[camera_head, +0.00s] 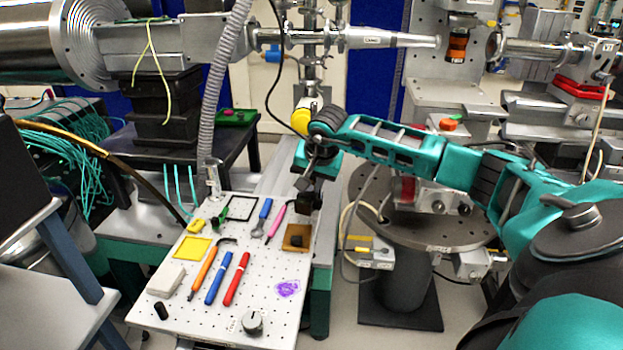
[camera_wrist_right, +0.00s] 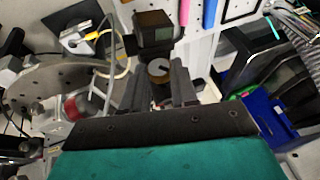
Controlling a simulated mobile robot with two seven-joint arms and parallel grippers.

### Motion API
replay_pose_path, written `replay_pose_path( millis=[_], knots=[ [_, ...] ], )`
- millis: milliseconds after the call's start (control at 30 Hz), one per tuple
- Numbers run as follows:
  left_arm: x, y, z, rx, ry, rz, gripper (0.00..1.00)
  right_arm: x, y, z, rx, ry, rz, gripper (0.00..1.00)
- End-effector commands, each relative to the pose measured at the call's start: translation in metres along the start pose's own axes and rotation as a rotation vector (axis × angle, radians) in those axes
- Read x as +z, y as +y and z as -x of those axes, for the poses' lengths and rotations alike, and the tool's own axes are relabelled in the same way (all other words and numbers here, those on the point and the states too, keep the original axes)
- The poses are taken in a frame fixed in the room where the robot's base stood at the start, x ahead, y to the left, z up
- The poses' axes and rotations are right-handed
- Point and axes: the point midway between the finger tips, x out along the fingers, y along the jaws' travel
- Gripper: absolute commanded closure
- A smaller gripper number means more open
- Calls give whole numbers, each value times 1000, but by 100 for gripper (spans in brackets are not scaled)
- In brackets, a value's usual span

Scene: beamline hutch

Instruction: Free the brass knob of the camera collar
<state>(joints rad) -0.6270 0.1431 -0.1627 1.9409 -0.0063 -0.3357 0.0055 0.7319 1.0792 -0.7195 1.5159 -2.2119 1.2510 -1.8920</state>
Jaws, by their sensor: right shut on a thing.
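The brass knob (camera_wrist_right: 158,69) shows in the right wrist view as a small round, tan-and-grey piece between the two dark fingers of my right gripper (camera_wrist_right: 159,85). The fingers are shut on it from both sides. A black, boxy camera body (camera_wrist_right: 153,27) stands just beyond the knob; the collar itself is mostly hidden by the fingers and dark parts. In the head view my right gripper (camera_head: 308,188) points down at a dark block at the right edge of the perforated board, and the knob is hidden there. My left gripper is not in view.
The perforated board (camera_head: 205,318) carries pens, a wrench, a brown plate (camera_head: 297,237), yellow and black frames and a silver knob (camera_head: 252,322). A round metal stage (camera_head: 430,222) stands to the right, under my arm. A grey hose (camera_head: 215,95) hangs behind the board.

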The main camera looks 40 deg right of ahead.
Motion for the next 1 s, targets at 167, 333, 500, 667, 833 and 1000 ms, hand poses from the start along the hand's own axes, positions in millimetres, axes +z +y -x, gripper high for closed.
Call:
replay_pose_path(
  millis=[167, 333, 500, 667, 833, 1000],
  knots=[
    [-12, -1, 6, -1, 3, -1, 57, -2, -6, 4, 107, 1, 45, 100],
    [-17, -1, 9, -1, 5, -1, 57, -1, -9, 2, 249, 1, 104, 100],
    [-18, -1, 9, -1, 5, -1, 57, -1, -12, 0, 399, 4, 165, 100],
    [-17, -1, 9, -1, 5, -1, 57, 0, -14, -2, 531, 3, 218, 100],
    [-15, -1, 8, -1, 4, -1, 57, 1, -16, -4, 650, 5, 266, 100],
    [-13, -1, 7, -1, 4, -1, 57, 1, -16, -5, 738, 4, 303, 100]
  ],
)
